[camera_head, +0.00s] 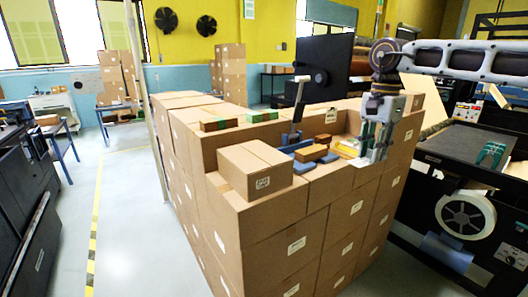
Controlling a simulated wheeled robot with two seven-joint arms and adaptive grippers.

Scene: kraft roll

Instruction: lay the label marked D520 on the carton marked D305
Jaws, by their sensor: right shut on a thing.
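My right gripper (375,150) comes in from the right and points down over the right part of the carton stack's top. It is shut on what looks like a label, mostly hidden by the fingers; I cannot read its marking. Pale white and yellow flat pieces (346,149) lie just left of the fingers. A closed carton (254,167) stands on the stack's front left corner, left of the gripper and apart from it. It has a small white marking on its front that is too small to read surely. My left gripper is not in view.
Between carton and gripper lie brown blocks (311,153) and a blue-grey tool (295,140). Green-topped pieces (262,116) lie behind. A dark panel (310,68) rises at the back. A dark machine (455,146) stands right; the floor at left (125,220) is clear.

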